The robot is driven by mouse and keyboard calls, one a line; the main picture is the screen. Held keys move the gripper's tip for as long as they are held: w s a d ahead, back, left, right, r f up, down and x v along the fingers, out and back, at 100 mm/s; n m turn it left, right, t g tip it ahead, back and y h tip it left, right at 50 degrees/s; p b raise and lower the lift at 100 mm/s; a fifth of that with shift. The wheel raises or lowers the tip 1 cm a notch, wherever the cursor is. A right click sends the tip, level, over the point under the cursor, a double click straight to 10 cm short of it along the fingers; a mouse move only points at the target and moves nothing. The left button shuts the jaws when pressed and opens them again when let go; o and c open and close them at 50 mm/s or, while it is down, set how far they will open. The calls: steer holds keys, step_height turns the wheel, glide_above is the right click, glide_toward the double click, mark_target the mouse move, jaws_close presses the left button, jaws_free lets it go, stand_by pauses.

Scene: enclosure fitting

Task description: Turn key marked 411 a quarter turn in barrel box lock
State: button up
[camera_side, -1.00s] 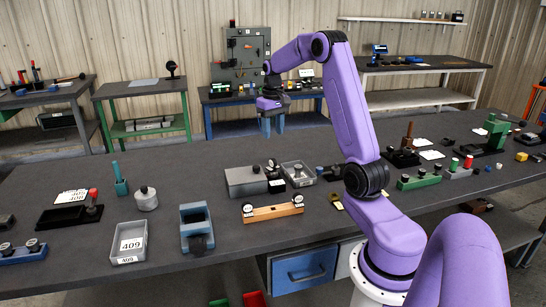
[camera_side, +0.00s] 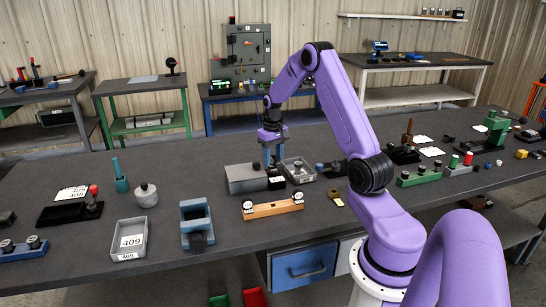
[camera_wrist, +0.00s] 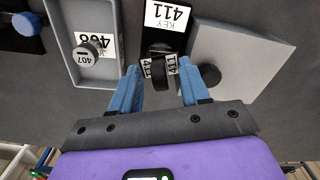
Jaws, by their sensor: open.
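My gripper (camera_side: 272,162) is open and points down, low over the bench beside the grey box. In the wrist view its blue fingers (camera_wrist: 157,84) stand apart on either side of a black key head (camera_wrist: 158,72). White tags reading 411 flank the key head. The key is at a black stand (camera_wrist: 160,48) with a white label reading KEY 411. I cannot tell whether the fingers touch it. The grey box (camera_side: 246,179) is next to the stand. It also shows in the wrist view (camera_wrist: 238,50), with a dark round part (camera_wrist: 210,75) at its near edge, perhaps the lock barrel.
A grey tray (camera_wrist: 60,48) on the other side holds a round knob marked 407 (camera_wrist: 88,52) and a 408 card. In the side view, a wooden block with two dials (camera_side: 272,210) stands in front.

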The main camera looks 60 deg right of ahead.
steer(key=shift+c, duration=0.4)
jaws_close()
steer(key=shift+n, duration=1.8)
